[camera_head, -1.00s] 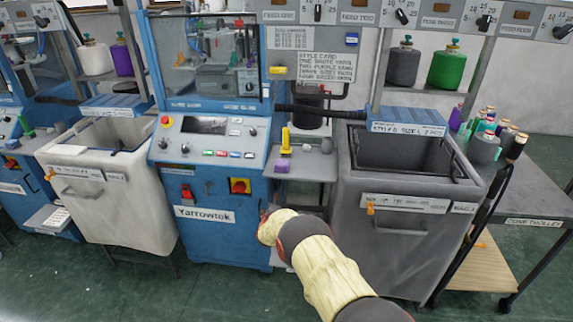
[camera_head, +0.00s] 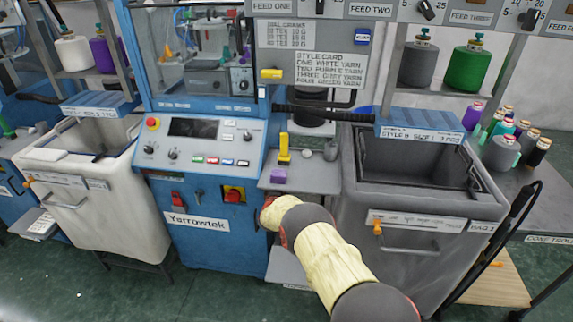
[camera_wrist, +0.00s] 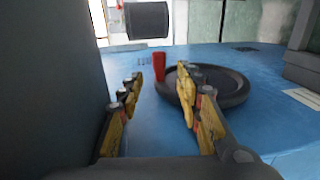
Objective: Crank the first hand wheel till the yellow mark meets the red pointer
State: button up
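A dark round hand wheel (camera_wrist: 236,86) lies on a blue surface in the wrist view. A red upright peg (camera_wrist: 159,66) stands at its left edge; I cannot tell if it is the crank handle or the red pointer. My gripper (camera_wrist: 162,82) is open, with its yellow fingers spread. The red peg shows between the fingertips, seemingly a little beyond them, and the right finger overlaps the wheel's near left side. No yellow mark can be made out on the wheel. In the head view my arm hides the gripper and wheel beside the blue Yarrowtek machine (camera_head: 200,258).
A grey bin (camera_head: 400,275) stands close to the right of my arm, and a pale bin (camera_head: 105,215) stands left of the machine. A small grey shelf (camera_head: 312,180) with yellow and purple items lies above the arm's end. A dark cylinder (camera_wrist: 147,20) hangs at the top of the wrist view.

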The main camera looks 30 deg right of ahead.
jog(key=r+b+x, duration=0.1)
jog(key=b+x, duration=0.2)
jog(key=x, duration=0.5)
jog(key=shift+f, duration=0.4)
jog(key=shift+c, duration=1.3)
grip_shut()
